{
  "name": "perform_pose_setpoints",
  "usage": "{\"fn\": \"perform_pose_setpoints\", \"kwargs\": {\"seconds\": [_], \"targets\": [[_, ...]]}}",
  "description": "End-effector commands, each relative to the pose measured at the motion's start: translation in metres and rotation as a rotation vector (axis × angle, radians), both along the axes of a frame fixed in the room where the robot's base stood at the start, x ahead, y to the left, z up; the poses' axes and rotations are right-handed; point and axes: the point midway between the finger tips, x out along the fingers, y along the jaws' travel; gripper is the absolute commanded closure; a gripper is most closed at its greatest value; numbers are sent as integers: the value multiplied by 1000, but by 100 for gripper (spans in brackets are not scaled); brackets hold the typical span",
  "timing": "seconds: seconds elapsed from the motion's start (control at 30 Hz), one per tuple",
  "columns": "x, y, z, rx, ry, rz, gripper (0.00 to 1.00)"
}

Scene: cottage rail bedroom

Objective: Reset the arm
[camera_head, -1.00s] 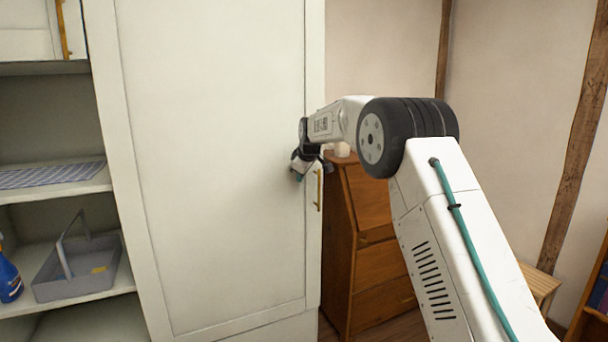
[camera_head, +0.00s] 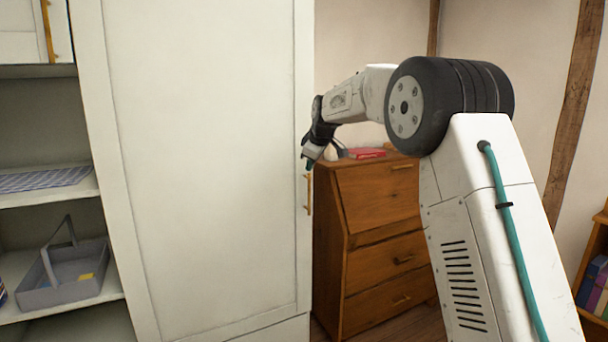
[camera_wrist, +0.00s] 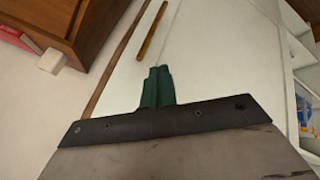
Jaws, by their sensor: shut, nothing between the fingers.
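My gripper (camera_head: 309,163) is at the end of my raised arm, in front of the right edge of the tall white cabinet door (camera_head: 200,160) in the head view. Its fingers point down, just above the door's brass handle (camera_head: 308,195). In the wrist view my gripper (camera_wrist: 158,72) shows its green fingertips together with nothing between them. The brass handle (camera_wrist: 151,31) lies beyond the fingertips there, apart from them.
A wooden bureau (camera_head: 375,205) stands right of the cabinet, with a red book (camera_head: 366,153) on top. Open shelves at the left hold a grey caddy (camera_head: 65,275) and a checked cloth (camera_head: 42,179). A bookcase (camera_head: 597,265) stands at the right edge.

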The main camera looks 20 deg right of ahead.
Motion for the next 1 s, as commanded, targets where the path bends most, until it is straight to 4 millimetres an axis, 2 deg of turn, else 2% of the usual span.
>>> {"fn": "perform_pose_setpoints", "kwargs": {"seconds": [0.13, 0.37, 0.47, 0.57, 0.6, 0.77, 0.87, 1.0], "targets": [[-4, -5, 9, 1, -1, -2, 100], [-8, -7, 8, 39, 15, -56, 100], [-23, -6, -20, 93, 96, -134, 100], [-57, -2, -45, 144, 196, -226, 100], [-75, 1, -50, 162, 231, -266, 100], [-153, 16, -56, 213, 355, -407, 100], [-208, 25, -56, 232, 418, -490, 100], [-296, 39, -55, 249, 495, -606, 100]]}}
